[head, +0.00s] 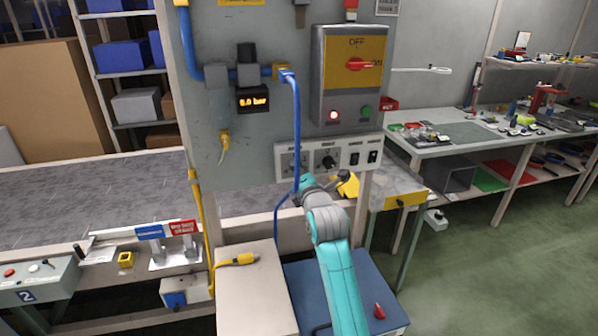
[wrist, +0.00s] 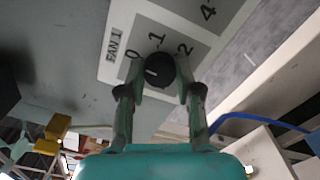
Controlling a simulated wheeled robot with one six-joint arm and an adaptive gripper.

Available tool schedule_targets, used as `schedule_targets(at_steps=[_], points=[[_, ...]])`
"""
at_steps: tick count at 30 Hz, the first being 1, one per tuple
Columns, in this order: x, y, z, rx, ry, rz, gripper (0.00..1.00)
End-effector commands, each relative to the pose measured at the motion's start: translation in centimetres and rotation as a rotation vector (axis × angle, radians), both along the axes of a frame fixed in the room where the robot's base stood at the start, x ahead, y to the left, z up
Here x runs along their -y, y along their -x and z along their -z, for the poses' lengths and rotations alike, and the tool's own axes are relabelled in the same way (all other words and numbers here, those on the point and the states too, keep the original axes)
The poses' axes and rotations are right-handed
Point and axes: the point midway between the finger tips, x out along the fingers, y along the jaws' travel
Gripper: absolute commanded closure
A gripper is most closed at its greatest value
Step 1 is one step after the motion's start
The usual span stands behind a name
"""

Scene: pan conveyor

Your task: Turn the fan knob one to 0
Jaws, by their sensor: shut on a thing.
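The fan 1 knob (wrist: 158,66) is a round black knob on a pale plate marked FAN 1, with the figures 0, 1 and 2 around it in the wrist view. My gripper (wrist: 160,78) is shut on it, one finger on each side. A light mark on the knob's face lies on its left part, towards the 0 side; its exact setting is hard to read. In the head view the control plate (head: 350,157) is on the grey wall panel, and my arm reaches up to just below it. The fingers are hard to make out there.
A blue hose (head: 297,130) hangs down in front of the plate, close to my wrist. A grey switch box (head: 318,80) with a red rotary handle is above.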

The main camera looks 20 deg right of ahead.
Motion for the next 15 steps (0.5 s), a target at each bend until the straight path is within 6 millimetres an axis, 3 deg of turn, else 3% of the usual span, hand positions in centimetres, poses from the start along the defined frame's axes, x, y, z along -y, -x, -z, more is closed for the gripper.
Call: schedule_targets(at_steps=[15], points=[[0.04, -0.02, 0.00, 0.000, 0.083, 0.001, 1.00]])
